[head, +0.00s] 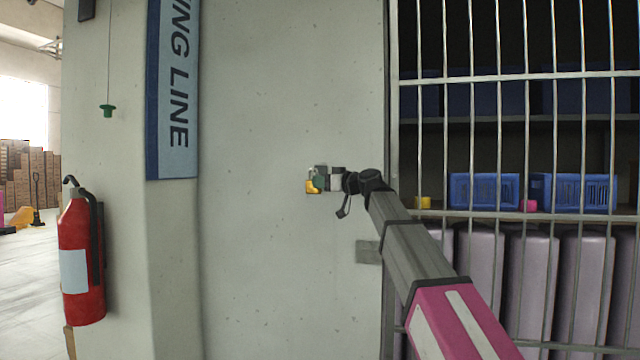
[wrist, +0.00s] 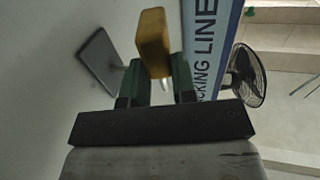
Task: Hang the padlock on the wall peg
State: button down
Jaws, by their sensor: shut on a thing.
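The padlock, with a yellow brass body (wrist: 153,40), is held between the green fingers of my gripper (wrist: 157,76). A short bit of its pale shackle shows between the fingers. In the head view the padlock (head: 313,186) is small, at the left end of my gripper (head: 319,179), in front of the pale wall. A grey square plate with a short dark stub, seemingly the wall peg (wrist: 97,60), is on the wall left of the padlock in the wrist view. The padlock looks apart from it there. In the head view the peg cannot be told clearly from the gripper.
A barred cage (head: 470,140) with blue crates stands right of the wall. A blue banner (head: 172,90) hangs left, with a red fire extinguisher (head: 80,258) below and left. A black fan (wrist: 246,76) shows in the wrist view. The wall around my gripper is mostly bare.

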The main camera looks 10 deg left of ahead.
jog(key=shift+w+d+f, duration=0.1)
jog(key=shift+w+f, duration=0.15)
jog(key=shift+w, duration=0.9)
jog(key=shift+w+d+f, duration=0.1)
jog(key=shift+w+f, duration=0.1)
jog(key=shift+w, duration=0.9)
jog(key=shift+f, duration=0.1)
jog(key=c, duration=0.8)
grip_release()
jog(key=shift+c, duration=0.2)
jog(key=shift+w, duration=0.1)
jog(key=shift+d, duration=0.1)
